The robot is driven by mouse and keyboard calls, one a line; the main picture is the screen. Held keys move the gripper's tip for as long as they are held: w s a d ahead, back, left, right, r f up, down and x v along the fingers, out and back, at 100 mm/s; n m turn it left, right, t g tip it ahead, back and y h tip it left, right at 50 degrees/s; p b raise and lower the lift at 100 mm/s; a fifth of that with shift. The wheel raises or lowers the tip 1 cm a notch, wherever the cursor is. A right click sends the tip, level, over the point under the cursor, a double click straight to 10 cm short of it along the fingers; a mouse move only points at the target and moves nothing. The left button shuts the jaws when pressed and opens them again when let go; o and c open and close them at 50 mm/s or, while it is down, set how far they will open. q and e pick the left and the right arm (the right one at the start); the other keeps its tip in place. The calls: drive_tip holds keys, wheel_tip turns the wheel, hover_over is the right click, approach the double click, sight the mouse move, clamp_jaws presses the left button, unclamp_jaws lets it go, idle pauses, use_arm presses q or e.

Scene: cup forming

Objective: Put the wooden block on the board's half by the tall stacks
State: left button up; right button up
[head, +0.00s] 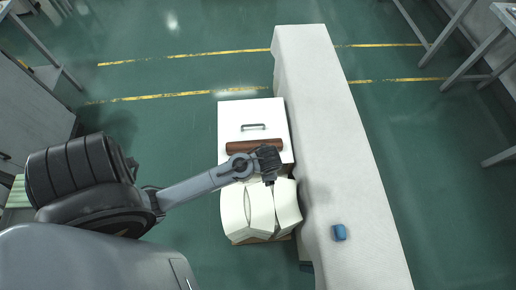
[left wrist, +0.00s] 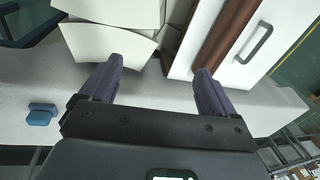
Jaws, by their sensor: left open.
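The wooden block (head: 254,146) is a long reddish-brown bar lying across the white board (head: 250,112), on the half by the tall stacks (head: 247,214). In the left wrist view, the block (left wrist: 219,36) runs along the board (left wrist: 298,62), beside the handle. The stacks are cream, curved sheets standing just below the board in the head view; they also show in the left wrist view (left wrist: 110,42). My left gripper (head: 270,178) is open and empty, over the board's stack-side edge near the table. Its fingers show apart in the left wrist view (left wrist: 153,82). My right gripper is out of view.
A dark handle (head: 253,127) stands on the board, beyond the block. A long white-covered table (head: 335,130) runs along the right of the board and stacks. A small blue object (head: 339,232) lies on it. Green floor (head: 170,125) is clear to the left.

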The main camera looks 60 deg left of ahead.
use_arm(q)
drive_tip(key=s+d+r+n+t+h, duration=0.1)
drive_tip(key=s+d+r+t+h, duration=0.1)
drive_tip(key=s+d+r, duration=0.5)
wheel_tip(320, 180, up, 4)
drive_tip(key=shift+s+d+r+n, duration=0.15)
drive_tip(key=shift+s+n, duration=0.2)
drive_tip(key=shift+n, duration=0.05)
wheel_tip(320, 180, up, 30)
drive_tip(key=p, duration=3)
